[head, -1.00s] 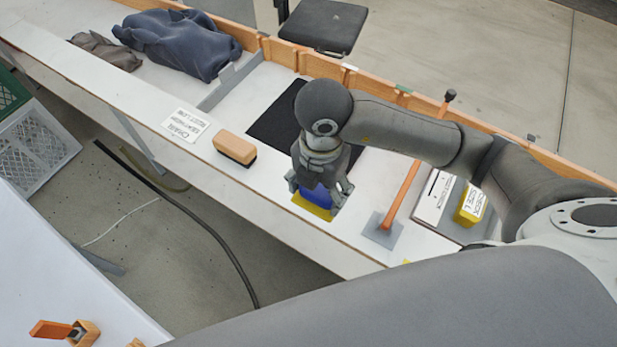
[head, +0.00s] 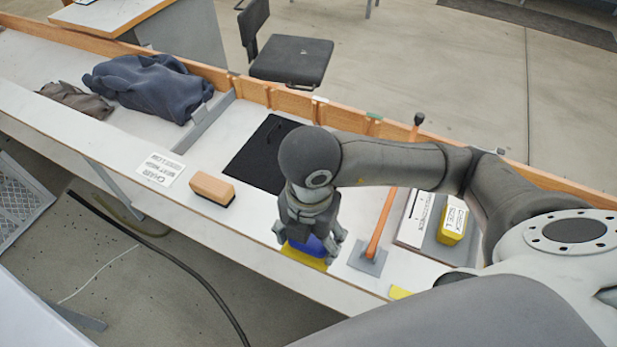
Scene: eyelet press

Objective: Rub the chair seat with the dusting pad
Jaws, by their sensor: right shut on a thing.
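The chair stands on the floor beyond the bench, with a flat dark seat (head: 291,60) and an upright backrest (head: 253,20) at its left. The seat's top is bare. My right gripper (head: 308,240) points down at the bench's near edge, shut on a blue and yellow pad (head: 304,256), which I take to be the dusting pad. Its blue upper part is between the fingers and its yellow part shows below. I cannot tell whether it touches the bench. My left gripper is out of view.
The bench (head: 225,165) has a raised wooden back rail (head: 284,100) between me and the chair. On it lie a wooden block (head: 212,189), a black mat (head: 263,153), dark cloth (head: 150,87), an orange-handled tool (head: 381,225) and a yellow block (head: 453,223). Floor right of the chair is clear.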

